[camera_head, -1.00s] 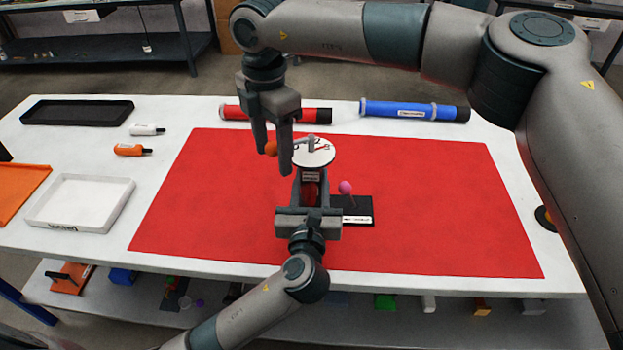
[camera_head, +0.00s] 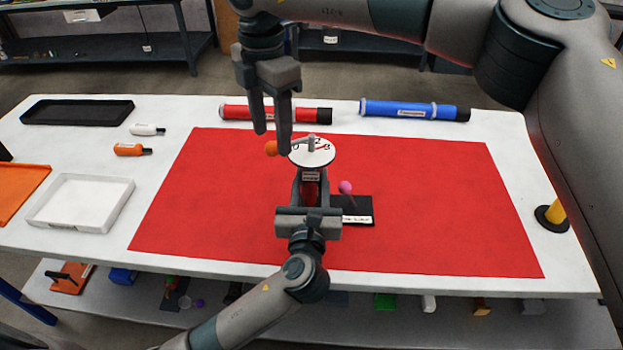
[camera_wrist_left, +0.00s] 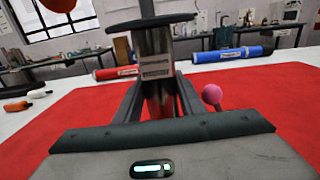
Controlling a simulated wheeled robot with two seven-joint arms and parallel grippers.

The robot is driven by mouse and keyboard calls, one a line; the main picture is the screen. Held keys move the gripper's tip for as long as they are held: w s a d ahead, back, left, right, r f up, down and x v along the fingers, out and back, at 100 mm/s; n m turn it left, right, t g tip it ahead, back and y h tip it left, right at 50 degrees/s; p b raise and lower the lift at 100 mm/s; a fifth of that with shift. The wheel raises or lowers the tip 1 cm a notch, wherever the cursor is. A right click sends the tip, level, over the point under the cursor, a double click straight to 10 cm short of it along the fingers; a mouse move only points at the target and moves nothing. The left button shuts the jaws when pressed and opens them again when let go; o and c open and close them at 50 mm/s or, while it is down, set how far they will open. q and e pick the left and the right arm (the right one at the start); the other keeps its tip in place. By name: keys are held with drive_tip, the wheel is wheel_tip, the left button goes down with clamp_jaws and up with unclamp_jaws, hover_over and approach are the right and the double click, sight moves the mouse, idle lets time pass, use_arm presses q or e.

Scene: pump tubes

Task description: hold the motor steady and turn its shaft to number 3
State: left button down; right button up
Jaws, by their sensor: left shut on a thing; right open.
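The motor (camera_head: 310,190) stands upright on the red mat, with a white numbered dial (camera_head: 319,158) on top. A grey shaft (camera_head: 311,143) rises from the dial, and an orange ball (camera_head: 271,148) shows at its left side. My right gripper (camera_head: 272,141) is open and points down just above and left of the dial. Its right finger is close to the orange ball. I cannot read exactly which number the shaft faces.
A pink ball (camera_head: 345,187) stands on a black base (camera_head: 355,209) right of the motor. A red tube (camera_head: 275,114) and a blue tube (camera_head: 410,110) lie behind the mat. A white tray (camera_head: 80,203) is at left. The red mat (camera_head: 430,200) is clear at right.

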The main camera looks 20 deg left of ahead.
drive_tip(key=shift+r, duration=1)
use_arm(q)
drive_tip(key=c, duration=1.1)
unclamp_jaws()
drive_tip(key=v, duration=1.2)
